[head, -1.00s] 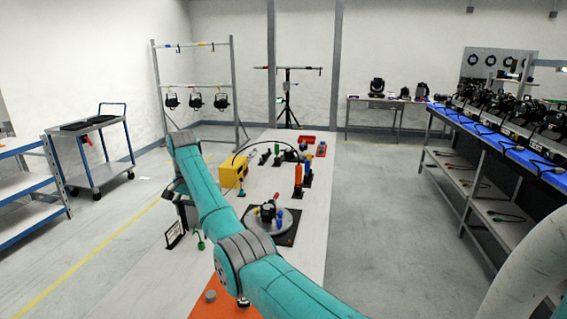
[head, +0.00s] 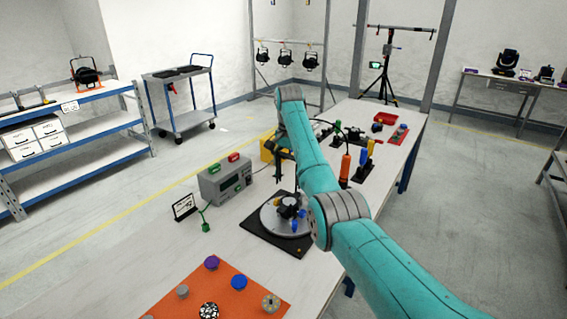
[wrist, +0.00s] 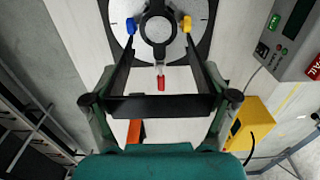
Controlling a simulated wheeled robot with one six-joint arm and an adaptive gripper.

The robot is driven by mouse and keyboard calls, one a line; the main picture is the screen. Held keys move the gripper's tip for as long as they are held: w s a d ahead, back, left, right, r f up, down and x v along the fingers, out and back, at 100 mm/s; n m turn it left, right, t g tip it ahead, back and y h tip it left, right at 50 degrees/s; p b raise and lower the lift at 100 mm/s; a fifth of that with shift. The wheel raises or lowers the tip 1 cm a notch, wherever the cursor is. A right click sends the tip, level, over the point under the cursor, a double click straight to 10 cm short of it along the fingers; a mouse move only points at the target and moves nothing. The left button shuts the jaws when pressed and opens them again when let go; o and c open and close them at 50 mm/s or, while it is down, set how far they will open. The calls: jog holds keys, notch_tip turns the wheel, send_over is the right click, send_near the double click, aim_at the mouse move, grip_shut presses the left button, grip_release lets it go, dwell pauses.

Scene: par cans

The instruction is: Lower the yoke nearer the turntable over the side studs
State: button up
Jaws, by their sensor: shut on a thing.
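My gripper (wrist: 160,110) is shut on a black U-shaped yoke (wrist: 121,68), whose two arms point away from the wrist camera. The can (wrist: 158,29) stands on the round grey turntable (wrist: 117,12). In the head view, my gripper (head: 284,155) hangs above and behind the turntable (head: 270,222), and the yoke is hard to make out.
A grey box with red and green buttons (head: 226,181) and a yellow box (head: 267,150) stand near the turntable. An orange bottle (head: 345,165) is to its right. An orange mat (head: 240,292) with several knobs lies at the front. Bare tabletop lies left of the mat.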

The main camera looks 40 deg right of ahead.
jog(key=shift+d+f, duration=0.2)
jog(key=shift+f, duration=2.6)
jog(key=shift+d+f, duration=0.15)
jog(key=shift+f, duration=2.65)
jog(key=shift+f, duration=0.2)
jog(key=o, duration=0.9)
jog(key=shift+c, duration=0.2)
jog(key=shift+o, duration=0.7)
jog(key=shift+r, duration=0.1)
